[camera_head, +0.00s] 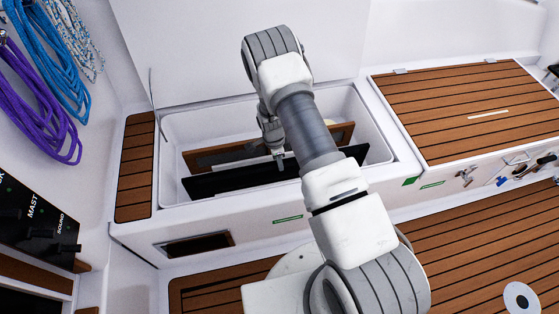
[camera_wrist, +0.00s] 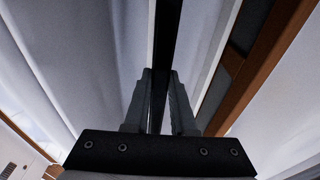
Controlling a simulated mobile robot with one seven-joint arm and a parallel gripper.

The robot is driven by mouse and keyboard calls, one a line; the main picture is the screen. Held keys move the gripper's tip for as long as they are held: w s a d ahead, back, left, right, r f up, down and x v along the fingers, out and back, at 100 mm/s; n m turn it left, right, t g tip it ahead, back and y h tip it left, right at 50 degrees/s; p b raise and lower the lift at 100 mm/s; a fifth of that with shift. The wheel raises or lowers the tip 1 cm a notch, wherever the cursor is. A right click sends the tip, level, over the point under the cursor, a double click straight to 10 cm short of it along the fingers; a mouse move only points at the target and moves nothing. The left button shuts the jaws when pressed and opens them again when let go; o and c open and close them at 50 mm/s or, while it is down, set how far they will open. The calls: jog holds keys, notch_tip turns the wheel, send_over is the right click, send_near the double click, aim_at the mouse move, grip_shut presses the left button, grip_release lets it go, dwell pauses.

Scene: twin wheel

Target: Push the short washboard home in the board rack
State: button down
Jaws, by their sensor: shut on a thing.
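A black board, likely the short washboard (camera_head: 225,183), stands on edge in the white open locker, which seems to hold the board rack. My gripper (camera_head: 280,158) reaches down into the locker at about the board's middle. In the wrist view my gripper (camera_wrist: 160,105) is shut with its two fingers on either side of the thin dark board (camera_wrist: 166,35), seen edge-on. The board's lower edge and the rack slots are hidden by the locker's front wall and my arm.
A brown-framed board (camera_head: 212,157) stands just behind the black one, also seen at right in the wrist view (camera_wrist: 262,65). The locker's white rim (camera_head: 385,125) surrounds both. A slatted wooden lid (camera_head: 455,105) lies at right. Coiled ropes (camera_head: 38,95) hang at left.

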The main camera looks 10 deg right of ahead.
jog(key=shift+f, duration=0.85)
jog(key=c, duration=0.8)
grip_release()
jog(key=shift+o, duration=0.6)
jog(key=shift+f, duration=0.1)
notch_tip(320, 180, up, 18)
jog(key=a+p, duration=0.2)
jog(key=p, duration=0.4)
jog(key=shift+f, duration=0.25)
